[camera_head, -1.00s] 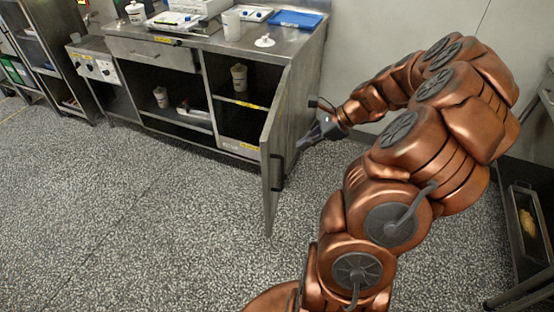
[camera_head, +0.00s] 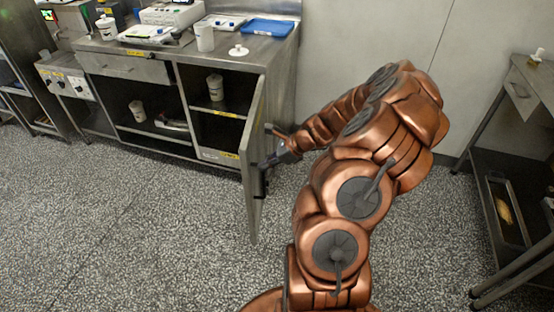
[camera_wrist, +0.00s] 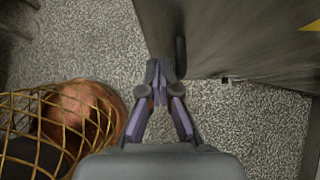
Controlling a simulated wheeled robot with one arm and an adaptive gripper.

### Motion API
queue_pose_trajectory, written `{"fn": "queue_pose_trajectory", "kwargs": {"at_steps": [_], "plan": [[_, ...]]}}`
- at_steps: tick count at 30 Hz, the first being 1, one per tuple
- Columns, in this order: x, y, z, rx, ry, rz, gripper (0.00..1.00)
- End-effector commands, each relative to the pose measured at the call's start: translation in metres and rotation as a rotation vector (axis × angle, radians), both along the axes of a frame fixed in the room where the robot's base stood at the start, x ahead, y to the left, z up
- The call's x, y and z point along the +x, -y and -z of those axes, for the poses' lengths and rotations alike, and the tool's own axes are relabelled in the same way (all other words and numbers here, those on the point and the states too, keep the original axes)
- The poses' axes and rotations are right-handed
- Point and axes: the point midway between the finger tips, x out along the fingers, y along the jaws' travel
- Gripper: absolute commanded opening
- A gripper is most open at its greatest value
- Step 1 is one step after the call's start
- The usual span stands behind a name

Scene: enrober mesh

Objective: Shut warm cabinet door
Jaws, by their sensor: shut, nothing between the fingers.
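The warm cabinet (camera_head: 165,70) is a steel unit with open compartments at the upper left of the head view. Its door (camera_head: 250,205) stands open, swung out toward the camera on the right side. My gripper (camera_head: 267,163) is shut and empty, at the outer face of the door beside its dark handle (camera_head: 260,187). In the wrist view the shut fingertips (camera_wrist: 165,70) are close to the dark vertical handle (camera_wrist: 181,57) on the door panel (camera_wrist: 235,45). I cannot tell whether they touch it.
White cups stand inside the cabinet, including one on the upper shelf (camera_head: 215,87). A blue tray (camera_head: 268,28) lies on top. A steel table (camera_head: 530,85) stands at right. Speckled floor is clear at left. Golden wire mesh (camera_wrist: 40,115) shows at the wrist view's left.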

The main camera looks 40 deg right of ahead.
Motion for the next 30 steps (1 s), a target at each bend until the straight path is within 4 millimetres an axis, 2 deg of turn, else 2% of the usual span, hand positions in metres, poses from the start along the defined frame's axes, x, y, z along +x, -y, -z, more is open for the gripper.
{"fn": "queue_pose_trajectory", "kwargs": {"at_steps": [9,23,30], "plan": [[0.017,-0.018,-0.001,0.002,-0.001,-0.001,0.00],[0.018,-0.019,-0.001,0.002,-0.001,0.004,0.00],[0.026,-0.023,-0.002,0.004,-0.001,0.059,0.00]]}}
